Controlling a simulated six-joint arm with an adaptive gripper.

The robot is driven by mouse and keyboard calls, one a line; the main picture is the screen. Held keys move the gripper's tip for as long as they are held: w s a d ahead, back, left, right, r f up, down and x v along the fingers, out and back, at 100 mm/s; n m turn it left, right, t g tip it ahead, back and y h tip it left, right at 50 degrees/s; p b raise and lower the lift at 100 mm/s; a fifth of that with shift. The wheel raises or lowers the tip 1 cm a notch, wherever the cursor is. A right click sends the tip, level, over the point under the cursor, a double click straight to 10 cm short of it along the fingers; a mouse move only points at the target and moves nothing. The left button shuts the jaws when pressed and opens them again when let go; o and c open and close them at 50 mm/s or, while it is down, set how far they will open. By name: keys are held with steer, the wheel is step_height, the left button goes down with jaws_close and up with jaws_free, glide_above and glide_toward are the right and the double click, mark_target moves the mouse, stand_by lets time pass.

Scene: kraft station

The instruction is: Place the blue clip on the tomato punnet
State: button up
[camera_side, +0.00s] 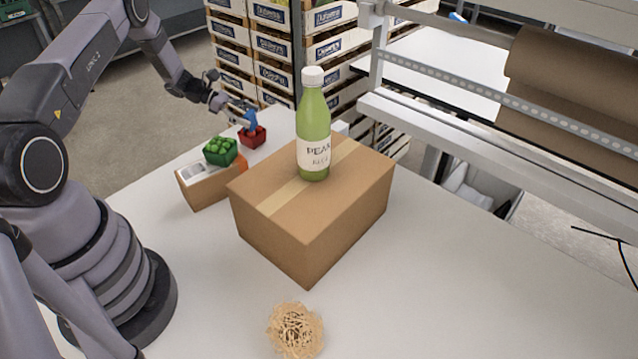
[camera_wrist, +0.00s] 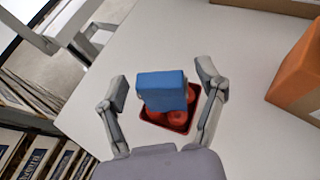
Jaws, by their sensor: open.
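The blue clip (camera_side: 250,121) is at the red tomato punnet (camera_side: 254,138) on the far part of the white table. In the wrist view the clip (camera_wrist: 162,90) covers part of the punnet (camera_wrist: 180,127) and its red tomatoes. It looks upright and seems to rest on the punnet, but the exact contact is hidden. My gripper (camera_wrist: 163,78) is open. Its fingers stand on either side of the clip, with visible gaps. In the side view my gripper (camera_side: 238,112) is small and partly merges with the clip.
A green punnet (camera_side: 220,151) sits on a small brown box (camera_side: 200,190) close to the tomato punnet. A large carton (camera_side: 310,220) carries a green bottle (camera_side: 313,130). A straw nest (camera_side: 295,331) lies in front. The table's right side is clear.

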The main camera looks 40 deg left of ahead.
steer(key=shift+r, duration=0.1)
steer(key=shift+s+a+r, duration=0.1)
steer(key=shift+a+r, duration=0.05)
steer(key=shift+a, duration=0.05)
steer(key=v, duration=1.1)
steer(key=s+d+r+m+g+y, duration=0.3)
steer(key=d+r+m, duration=0.3)
steer(key=d+r, duration=0.5)
steer(key=s+d+r+m+g+y, duration=0.25)
steer(key=d+r+m, duration=0.55)
steer(key=r, duration=0.5)
steer(key=s+d+r+m+t+y, duration=0.2)
steer(key=s+d+m, duration=0.2)
steer(key=s, duration=0.6)
steer(key=s+d+r+m+t+y, duration=0.2)
steer(key=s+m, duration=0.4)
steer(key=s, duration=0.5)
steer(key=d+r+y, duration=0.1)
steer(key=d, duration=0.1)
steer(key=shift+s+d+m, duration=0.2)
steer(key=shift+d+m, duration=0.15)
steer(key=shift+m, duration=0.05)
